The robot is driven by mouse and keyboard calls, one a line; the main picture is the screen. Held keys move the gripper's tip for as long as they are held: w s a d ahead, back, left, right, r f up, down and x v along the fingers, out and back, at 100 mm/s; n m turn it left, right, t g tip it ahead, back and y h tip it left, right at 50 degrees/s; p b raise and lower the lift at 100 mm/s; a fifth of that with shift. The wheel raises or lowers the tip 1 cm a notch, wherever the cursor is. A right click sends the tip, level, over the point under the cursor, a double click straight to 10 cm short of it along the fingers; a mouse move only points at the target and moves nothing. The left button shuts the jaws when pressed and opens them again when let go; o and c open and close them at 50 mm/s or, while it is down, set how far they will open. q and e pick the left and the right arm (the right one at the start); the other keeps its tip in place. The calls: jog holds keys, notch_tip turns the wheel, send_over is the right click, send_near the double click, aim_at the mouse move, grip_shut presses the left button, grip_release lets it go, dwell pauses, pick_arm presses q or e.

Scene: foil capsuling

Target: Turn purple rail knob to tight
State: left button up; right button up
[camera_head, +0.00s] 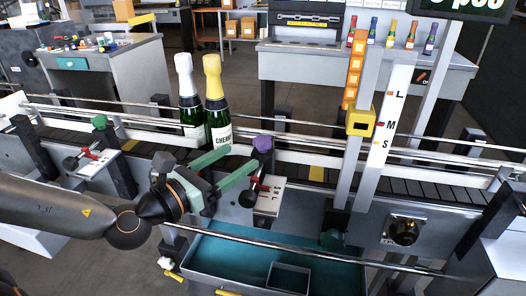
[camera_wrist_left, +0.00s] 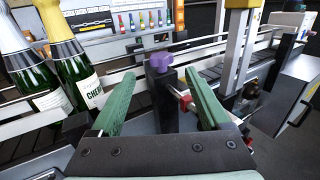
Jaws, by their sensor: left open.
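The purple rail knob (camera_head: 262,143) sits on top of a dark post at the front of the conveyor, right of the bottles. My left gripper (camera_head: 242,159) is open, its two green fingers pointing at the knob from the left. In the left wrist view the purple knob (camera_wrist_left: 159,62) stands just beyond and between the fingertips (camera_wrist_left: 162,78), with a visible gap on either side. Whether the fingers touch it cannot be told, but nothing appears held. Its tight marking cannot be made out. My right gripper is not in view.
Two bottles, one white-topped (camera_head: 188,88) and one gold-topped (camera_head: 215,105), stand on the conveyor close behind my fingers. A red lever (camera_head: 258,187) and white scale plate (camera_head: 267,203) are below the knob. A green knob (camera_head: 99,121) is farther left; a teal-lined tray (camera_head: 225,262) lies below.

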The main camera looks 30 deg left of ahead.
aim_at(256, 144)
pick_arm(q)
jog(key=shift+b+x, duration=0.55)
jog(key=shift+x, duration=0.35)
jog(key=shift+w+a+r, duration=0.1)
jog(key=shift+w+r, duration=0.05)
jog(key=shift+w, duration=0.05)
jog(key=shift+w+p, duration=0.3)
jog(key=shift+w, duration=0.15)
jog(key=shift+w+d+r, duration=0.1)
jog(key=shift+w+d, duration=0.35)
jog(key=p+x, duration=0.2)
jog(key=x, duration=0.1)
jog(key=shift+w, duration=0.25)
jog(key=shift+w+d+f, duration=0.2)
jog(key=shift+w, duration=0.4)
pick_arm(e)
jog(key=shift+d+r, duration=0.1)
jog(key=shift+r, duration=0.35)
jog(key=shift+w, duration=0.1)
